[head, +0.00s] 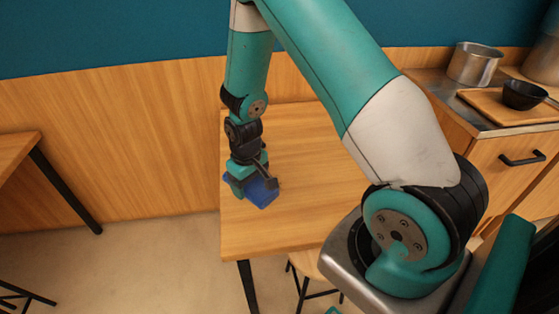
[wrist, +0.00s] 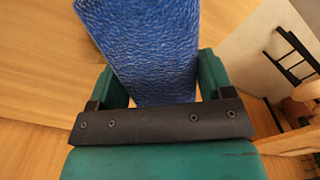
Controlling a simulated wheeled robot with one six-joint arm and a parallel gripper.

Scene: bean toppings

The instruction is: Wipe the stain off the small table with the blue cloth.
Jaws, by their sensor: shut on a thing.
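The blue cloth (head: 262,193) is at the left part of the small table (head: 320,180), under my gripper (head: 250,185). In the wrist view the cloth (wrist: 150,50) is a folded-looking blue textured piece between the two green fingers of my gripper (wrist: 158,88), which is shut on it. In the head view the cloth is at or just above the wooden tabletop; I cannot tell whether it touches. I see no stain on the visible tabletop; my arm hides part of the table.
A counter at the right holds a metal pot (head: 475,64) and a black pan (head: 524,95) on a wooden board (head: 500,106). A stool (head: 308,265) stands by the table's front edge. Another table (head: 15,150) is at the far left. A wood-panelled wall runs behind.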

